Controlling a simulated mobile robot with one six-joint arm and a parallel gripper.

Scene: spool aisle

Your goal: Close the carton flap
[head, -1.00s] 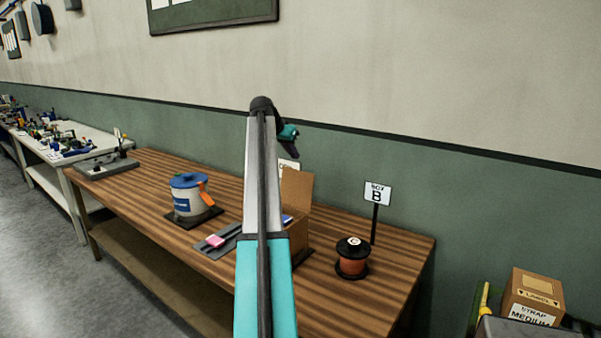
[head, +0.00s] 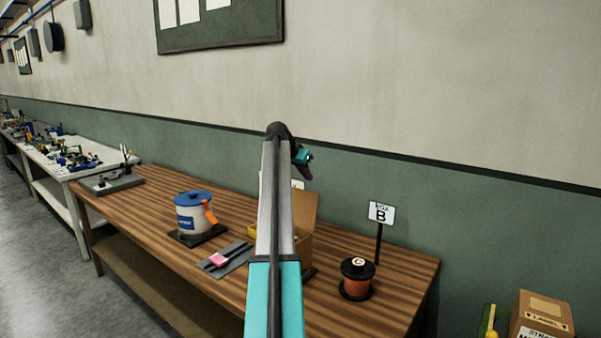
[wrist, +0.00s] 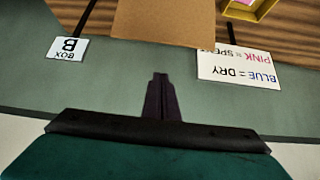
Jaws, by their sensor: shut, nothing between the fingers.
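The brown cardboard carton (head: 303,245) stands on the wooden bench, largely hidden behind my arm. Its flap (head: 304,208) stands upright, so the carton is open. In the wrist view the flap (wrist: 165,22) is a plain brown panel at the top middle. My gripper (head: 305,173) shows just above the flap in the head view, near the green wall band. In the wrist view my gripper's dark fingers (wrist: 160,78) are together, with nothing between them. They show apart from the flap, below its edge in that picture.
A "B" sign (head: 381,213) and a copper-coloured spool (head: 356,282) stand right of the carton. A blue-lidded pot (head: 193,214) and a grey tray (head: 236,259) with a pink block are left. The wrist view shows a blue/pink text card (wrist: 240,70) and a yellow container (wrist: 250,12).

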